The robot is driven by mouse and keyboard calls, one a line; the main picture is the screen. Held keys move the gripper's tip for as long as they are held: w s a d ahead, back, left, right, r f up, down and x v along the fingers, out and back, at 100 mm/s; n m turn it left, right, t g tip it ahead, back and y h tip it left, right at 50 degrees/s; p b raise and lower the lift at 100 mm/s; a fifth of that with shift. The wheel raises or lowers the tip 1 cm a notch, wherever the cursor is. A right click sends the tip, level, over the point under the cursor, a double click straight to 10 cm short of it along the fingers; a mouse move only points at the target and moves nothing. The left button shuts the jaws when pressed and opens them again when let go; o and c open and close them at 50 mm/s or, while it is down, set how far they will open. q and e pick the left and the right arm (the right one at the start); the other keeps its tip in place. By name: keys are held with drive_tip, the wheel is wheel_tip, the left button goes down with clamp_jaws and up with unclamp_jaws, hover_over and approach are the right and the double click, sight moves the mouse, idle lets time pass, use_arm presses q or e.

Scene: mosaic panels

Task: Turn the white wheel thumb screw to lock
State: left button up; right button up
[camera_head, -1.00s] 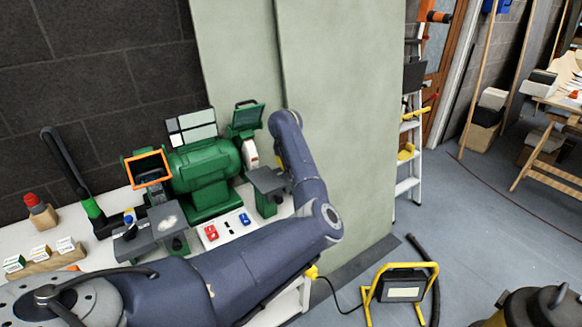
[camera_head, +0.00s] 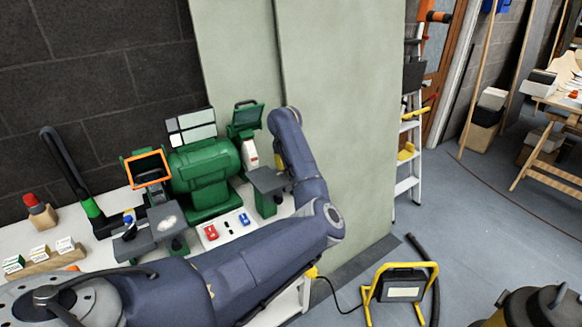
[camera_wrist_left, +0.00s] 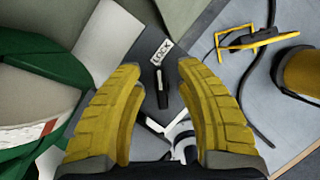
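A small black thumb screw (camera_wrist_left: 162,90) shows in the left wrist view just below a white LOCK label (camera_wrist_left: 161,52). The pale grinding wheel (camera_wrist_left: 28,98) beside it sits in a green guard; it also shows in the head view (camera_head: 251,152) at the right end of the green bench grinder (camera_head: 201,178). My left gripper (camera_wrist_left: 159,70) has its yellow fingers apart on either side of the screw. I cannot tell whether they touch it. In the head view the gripper is mostly hidden behind the grinder's tool rest (camera_head: 267,181) and my arm. My right gripper is out of view.
A pale green panel (camera_head: 335,100) stands close behind my left arm. A red and a blue switch sit on the white bench front. A yellow work light (camera_head: 402,291) and a black hose lie on the floor at right. A ladder (camera_head: 411,160) leans beyond the panel.

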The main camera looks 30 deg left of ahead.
use_arm(q)
drive_tip(key=v, duration=1.1)
